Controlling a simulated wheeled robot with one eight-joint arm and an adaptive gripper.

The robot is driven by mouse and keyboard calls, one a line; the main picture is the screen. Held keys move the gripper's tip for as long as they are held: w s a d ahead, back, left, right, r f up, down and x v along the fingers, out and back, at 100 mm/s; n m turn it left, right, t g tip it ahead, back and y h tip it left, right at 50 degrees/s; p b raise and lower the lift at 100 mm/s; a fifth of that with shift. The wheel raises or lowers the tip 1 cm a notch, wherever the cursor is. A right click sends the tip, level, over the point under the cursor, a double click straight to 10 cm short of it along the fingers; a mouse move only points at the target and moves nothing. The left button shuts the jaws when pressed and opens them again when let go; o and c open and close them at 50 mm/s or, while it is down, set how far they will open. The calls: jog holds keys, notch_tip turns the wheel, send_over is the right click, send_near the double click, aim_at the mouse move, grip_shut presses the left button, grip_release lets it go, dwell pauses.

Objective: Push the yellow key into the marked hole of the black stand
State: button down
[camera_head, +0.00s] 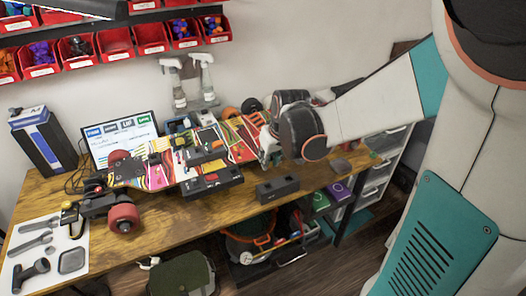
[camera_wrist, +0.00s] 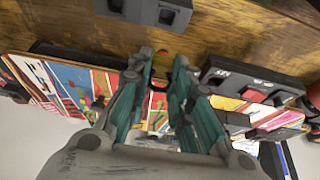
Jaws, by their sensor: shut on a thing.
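My gripper (camera_wrist: 162,62) points at the workbench in the wrist view, its teal fingers close together. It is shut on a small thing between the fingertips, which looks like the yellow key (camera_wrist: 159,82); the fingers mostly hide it. A black stand (camera_wrist: 145,10) with square recesses lies beyond the fingertips, apart from them. It also shows near the bench's front edge in the head view (camera_head: 277,189). I cannot make out the hole's mark. In the head view my gripper (camera_head: 268,150) is partly hidden by my wrist, above the colourful board.
A colourful skateboard deck (camera_head: 155,170) with red wheels lies along the wooden bench (camera_head: 165,232). A black box (camera_wrist: 250,86) with a red button stands right of the fingers. Spray bottles (camera_head: 204,80) stand at the back. Bare wood surrounds the stand.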

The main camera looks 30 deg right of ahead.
jog(key=shift+f+b, duration=0.7)
jog(key=shift+f, duration=2.35)
jog(key=shift+f, duration=1.65)
dwell(1.2)
jog(key=c, duration=1.1)
grip_release()
jog(key=shift+r+p, duration=1)
jog(key=shift+r, duration=0.25)
